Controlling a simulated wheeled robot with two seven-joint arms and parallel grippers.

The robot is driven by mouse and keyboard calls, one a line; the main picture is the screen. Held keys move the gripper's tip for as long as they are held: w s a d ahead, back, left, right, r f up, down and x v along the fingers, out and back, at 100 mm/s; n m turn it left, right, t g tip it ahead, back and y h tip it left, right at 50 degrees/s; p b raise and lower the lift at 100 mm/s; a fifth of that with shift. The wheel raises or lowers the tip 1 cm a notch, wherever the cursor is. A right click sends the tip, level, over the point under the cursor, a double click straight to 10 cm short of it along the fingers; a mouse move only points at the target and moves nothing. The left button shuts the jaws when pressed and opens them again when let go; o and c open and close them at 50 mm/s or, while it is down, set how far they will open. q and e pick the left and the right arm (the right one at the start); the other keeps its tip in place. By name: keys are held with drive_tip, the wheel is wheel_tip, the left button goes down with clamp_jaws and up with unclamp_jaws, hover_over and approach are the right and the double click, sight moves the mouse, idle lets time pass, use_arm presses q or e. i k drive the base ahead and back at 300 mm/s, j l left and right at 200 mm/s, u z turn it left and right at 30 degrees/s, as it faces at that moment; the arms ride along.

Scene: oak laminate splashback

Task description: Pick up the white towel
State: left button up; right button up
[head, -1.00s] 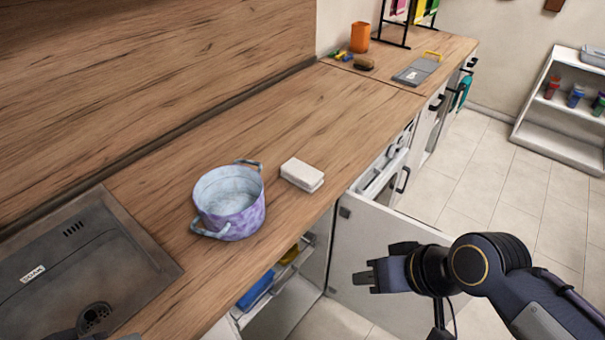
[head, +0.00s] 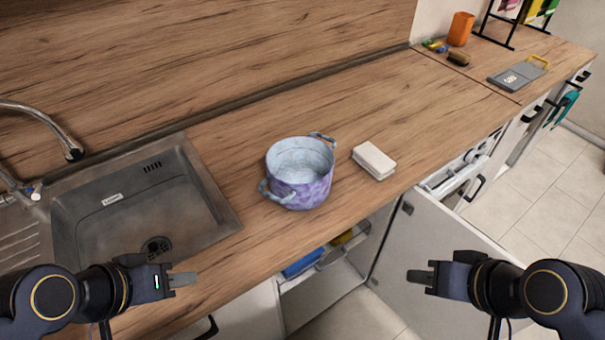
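A small white folded block, which looks like the white towel (head: 374,161), lies on the wooden counter just right of a purple-and-blue pot (head: 300,175). My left gripper (head: 184,280) is at the lower left, in front of the counter and sink, well away from the towel. My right gripper (head: 420,277) is at the lower right, in front of the open cabinet door and apart from the towel. Neither gripper appears to hold anything. Their fingers are seen side-on, so their opening is unclear.
A steel sink (head: 145,205) with a tap (head: 45,120) is at left. An orange cup (head: 460,29), brown sponge (head: 459,58) and grey board (head: 518,74) stand farther right. Counter behind the towel is clear.

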sight(377, 164)
drive_tip(key=i+l+u, duration=0.2)
drive_tip(key=l+u, duration=0.15)
drive_tip(key=i+l+u, duration=0.1)
drive_tip(key=l+u, duration=0.2)
drive_tip(key=i+l+u, duration=0.1)
drive_tip(key=l+u, duration=0.25)
drive_tip(key=l, duration=0.15)
